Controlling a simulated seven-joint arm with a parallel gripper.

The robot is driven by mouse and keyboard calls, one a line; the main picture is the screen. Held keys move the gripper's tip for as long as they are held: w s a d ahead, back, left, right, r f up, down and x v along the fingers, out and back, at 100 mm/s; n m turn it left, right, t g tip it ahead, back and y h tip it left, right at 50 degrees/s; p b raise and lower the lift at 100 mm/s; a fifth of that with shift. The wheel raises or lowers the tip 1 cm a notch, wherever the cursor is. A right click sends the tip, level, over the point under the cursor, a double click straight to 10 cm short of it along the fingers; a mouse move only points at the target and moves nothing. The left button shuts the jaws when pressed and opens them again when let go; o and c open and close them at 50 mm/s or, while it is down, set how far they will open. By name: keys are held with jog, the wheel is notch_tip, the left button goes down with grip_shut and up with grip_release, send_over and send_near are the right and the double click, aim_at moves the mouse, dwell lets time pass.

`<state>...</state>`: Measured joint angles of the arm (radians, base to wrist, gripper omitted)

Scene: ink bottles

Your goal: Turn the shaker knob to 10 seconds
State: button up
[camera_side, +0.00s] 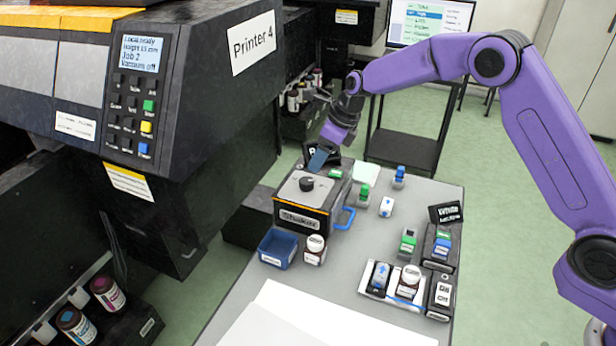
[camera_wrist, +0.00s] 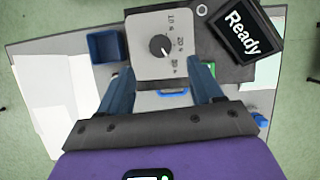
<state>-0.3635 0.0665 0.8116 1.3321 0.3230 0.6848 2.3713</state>
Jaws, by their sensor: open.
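The shaker (camera_side: 302,215) is a dark box with a pale top plate, an orange stripe and a blue handle (camera_side: 345,218). Its black round knob (camera_side: 306,184) is on the top plate; it also shows in the wrist view (camera_wrist: 160,46). Marks for 10, 20 and 30 s run down the knob's right side there. A small pale pointer seems to face lower right, towards the 30 s mark, but is hard to read. My gripper (camera_side: 318,160) is open and empty above the shaker's far side. In the wrist view its blue fingers (camera_wrist: 162,76) are wide apart, clear of the knob.
A blue bin (camera_side: 278,248) and a white bottle (camera_side: 315,249) stand in front. Bottles and a tray (camera_side: 376,296) occupy the right side. The large printer (camera_side: 160,100) stands left.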

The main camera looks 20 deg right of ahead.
aim_at(306, 180)
jog(key=x, duration=0.8)
jog(key=shift+w+a+f, duration=0.15)
jog(key=shift+f, duration=0.2)
jog(key=c, duration=1.1)
